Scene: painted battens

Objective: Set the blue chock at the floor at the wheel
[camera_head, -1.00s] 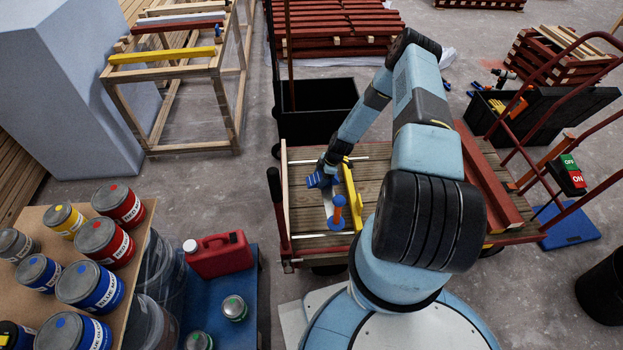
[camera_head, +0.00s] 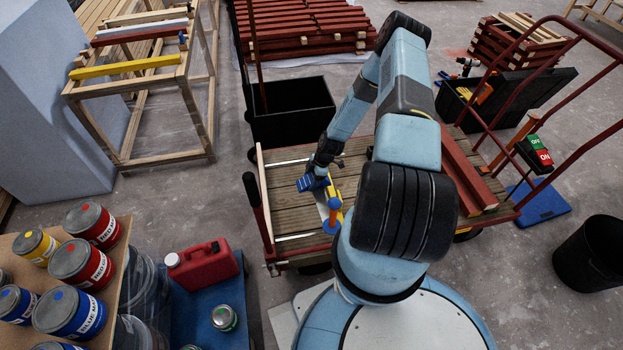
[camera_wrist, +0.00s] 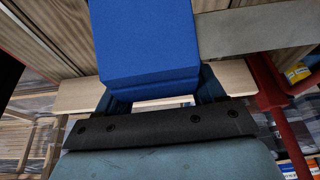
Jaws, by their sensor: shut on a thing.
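My gripper (camera_head: 318,170) is shut on the blue chock (camera_head: 309,183) above the left part of the flatbed cart's plank deck (camera_head: 288,215). In the wrist view the chock (camera_wrist: 147,40) is a solid blue block between the fingers of the gripper (camera_wrist: 160,95), with deck planks behind it. The head view does not show clearly whether it touches anything. A dark cart wheel (camera_head: 467,235) shows under the deck's right side. Another wheel (camera_head: 316,268) shows partly under its near edge. The chock is apart from both. My arm hides the deck's middle.
An orange-handled tool (camera_head: 334,205) with yellow and blue parts lies on the deck near the chock. Dark red beams (camera_head: 466,170) lie at its right. A black bin (camera_head: 290,112) stands behind.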

